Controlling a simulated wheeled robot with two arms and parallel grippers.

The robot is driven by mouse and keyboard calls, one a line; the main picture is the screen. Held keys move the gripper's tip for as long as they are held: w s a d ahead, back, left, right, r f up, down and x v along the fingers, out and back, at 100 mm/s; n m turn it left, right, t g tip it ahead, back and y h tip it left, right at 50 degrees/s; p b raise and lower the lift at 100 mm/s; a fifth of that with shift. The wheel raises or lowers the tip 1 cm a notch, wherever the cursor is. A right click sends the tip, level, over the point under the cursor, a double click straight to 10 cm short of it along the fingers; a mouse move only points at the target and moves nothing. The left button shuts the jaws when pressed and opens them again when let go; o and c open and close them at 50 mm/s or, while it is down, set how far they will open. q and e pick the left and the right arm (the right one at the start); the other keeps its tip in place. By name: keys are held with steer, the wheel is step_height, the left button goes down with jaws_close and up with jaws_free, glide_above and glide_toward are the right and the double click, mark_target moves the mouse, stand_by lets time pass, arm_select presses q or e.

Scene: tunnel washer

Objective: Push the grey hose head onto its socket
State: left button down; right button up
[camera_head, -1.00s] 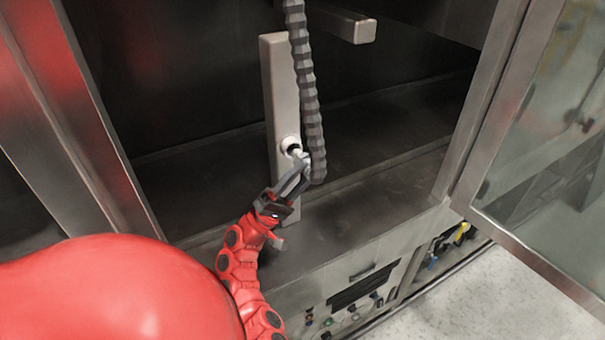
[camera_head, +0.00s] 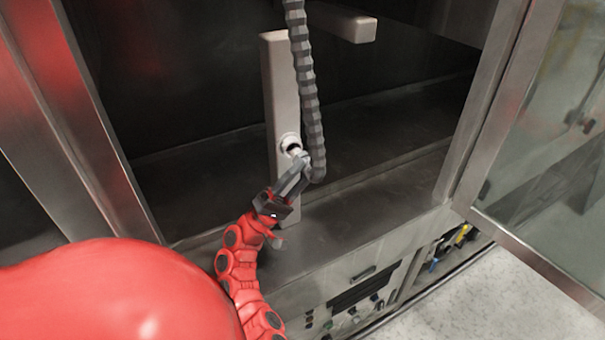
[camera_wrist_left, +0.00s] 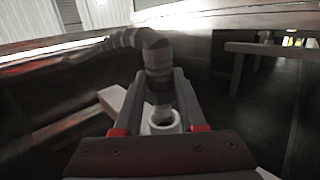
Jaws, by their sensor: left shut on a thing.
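The grey ribbed hose (camera_head: 305,80) hangs down from the top and bends at its lower end toward my left gripper (camera_head: 302,166). My left gripper is shut on the grey hose head (camera_wrist_left: 158,90), which sits between its two fingers in the left wrist view. The white round socket (camera_head: 289,141) is on the upright light post (camera_head: 281,90); it also shows in the left wrist view (camera_wrist_left: 176,126). The head's tip is close in front of the socket; I cannot tell whether it touches. My right gripper is not in view.
A dark metal chamber surrounds the post, with a steel frame (camera_head: 478,110) at the right. A glass door (camera_head: 550,150) stands open at the right. A horizontal bar (camera_head: 345,24) sticks out at the top. A control panel (camera_head: 355,292) lies below the sill.

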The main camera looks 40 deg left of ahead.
arm_select(q)
steer(key=shift+w+a+b, duration=0.25)
steer(key=shift+a+b, duration=0.4)
steer(key=shift+b, duration=0.05)
steer(key=shift+w+a+b, duration=0.25)
steer(key=shift+a+b, duration=0.4)
stand_by(0.6)
steer(key=shift+c, duration=2)
jaws_free()
steer(key=shift+d, duration=0.15)
steer(key=shift+s+d+p, duration=0.2)
steer(key=shift+s+d, duration=0.15)
steer(key=shift+d, duration=0.45)
steer(key=shift+s+d+p, duration=0.15)
steer(key=shift+s+d, duration=0.15)
steer(key=shift+d, duration=0.45)
steer(key=shift+s+d+p, duration=0.2)
steer(key=shift+s+d, duration=0.15)
steer(key=shift+d, duration=0.45)
steer(key=shift+s+d, duration=0.35)
steer(key=shift+d, duration=0.5)
steer(key=shift+s+d, duration=0.4)
steer(key=shift+d, duration=0.5)
steer(key=shift+s+d, duration=0.35)
steer(key=shift+d, duration=0.5)
